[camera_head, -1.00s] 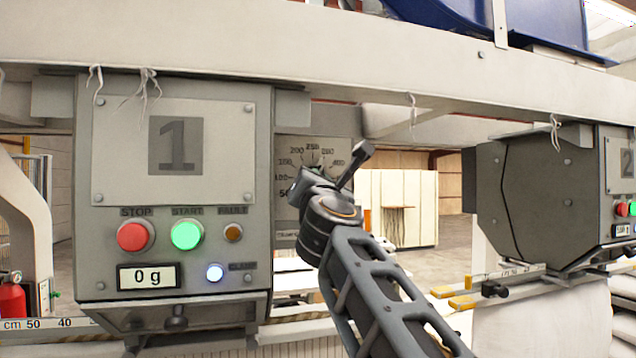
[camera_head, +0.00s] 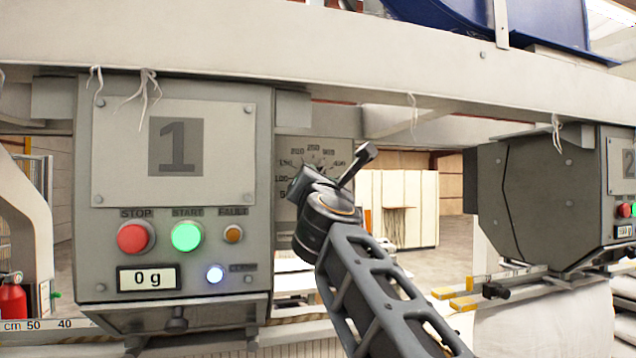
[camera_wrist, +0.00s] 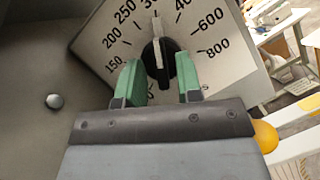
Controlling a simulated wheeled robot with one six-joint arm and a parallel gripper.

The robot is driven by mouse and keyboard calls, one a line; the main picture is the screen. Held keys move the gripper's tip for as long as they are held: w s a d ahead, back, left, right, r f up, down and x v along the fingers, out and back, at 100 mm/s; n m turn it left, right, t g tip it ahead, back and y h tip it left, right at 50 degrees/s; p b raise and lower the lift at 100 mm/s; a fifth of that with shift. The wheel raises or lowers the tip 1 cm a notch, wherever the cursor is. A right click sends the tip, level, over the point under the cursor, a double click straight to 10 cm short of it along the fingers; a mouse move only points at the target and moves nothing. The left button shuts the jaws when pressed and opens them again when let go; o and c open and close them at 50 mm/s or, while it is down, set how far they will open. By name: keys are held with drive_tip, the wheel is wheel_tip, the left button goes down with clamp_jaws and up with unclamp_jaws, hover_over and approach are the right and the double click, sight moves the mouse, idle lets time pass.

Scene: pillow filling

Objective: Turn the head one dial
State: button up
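The head one dial is a pale plate with dark numbers, beside the grey box marked 1 (camera_head: 177,146). In the wrist view, its black knob (camera_wrist: 160,62) has a white pointer line aimed up at about 300. The dial plate (camera_head: 338,150) is partly covered by my wrist in the head view, and its knob is mostly hidden there. My gripper (camera_wrist: 161,80) has two green fingers, one on each side of the knob's lower half. They are apart, and I cannot tell whether they touch it.
The head one box has a red stop button (camera_head: 136,237), a lit green start button (camera_head: 186,236) and a display (camera_head: 149,278) reading 0 g. A second grey head (camera_head: 530,190) hangs at the right. A beam (camera_head: 300,50) runs above.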

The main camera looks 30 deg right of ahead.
drive_tip(key=shift+o, duration=0.3)
drive_tip(key=shift+f, duration=0.1)
drive_tip(key=b+v, duration=0.5)
drive_tip(key=v, duration=0.8)
drive_tip(key=shift+s+a, duration=0.15)
drive_tip(key=shift+s, duration=0.2)
drive_tip(key=shift+f, duration=0.1)
